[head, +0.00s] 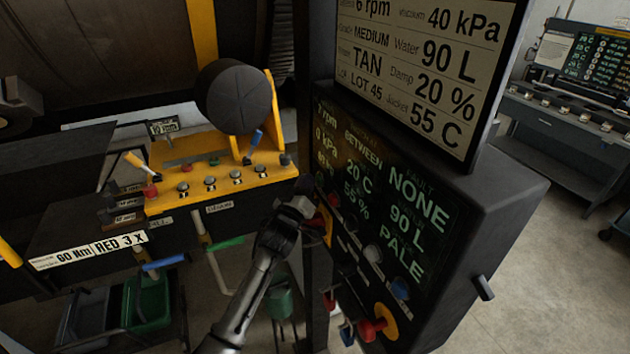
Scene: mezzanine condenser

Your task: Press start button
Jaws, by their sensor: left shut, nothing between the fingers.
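The dark control cabinet (480,215) stands at centre right, with a green-text screen (385,190) reading FAULT NONE, 90 L, PALE. Below the screen runs a slanted row of buttons: a red one (334,200), a dark one, a white one (373,253) and a blue one (399,288). Their labels are too small to read, so I cannot tell which is start. My left gripper (304,202) is shut and empty, beside the cabinet's left edge near the red button. I cannot tell whether it touches anything. My right gripper is out of view.
A red knob on a yellow plate (388,318) sticks out low on the cabinet. A display board (420,70) stands above it. At left is a yellow panel (215,182) with knobs and levers. Open floor (540,270) lies to the right.

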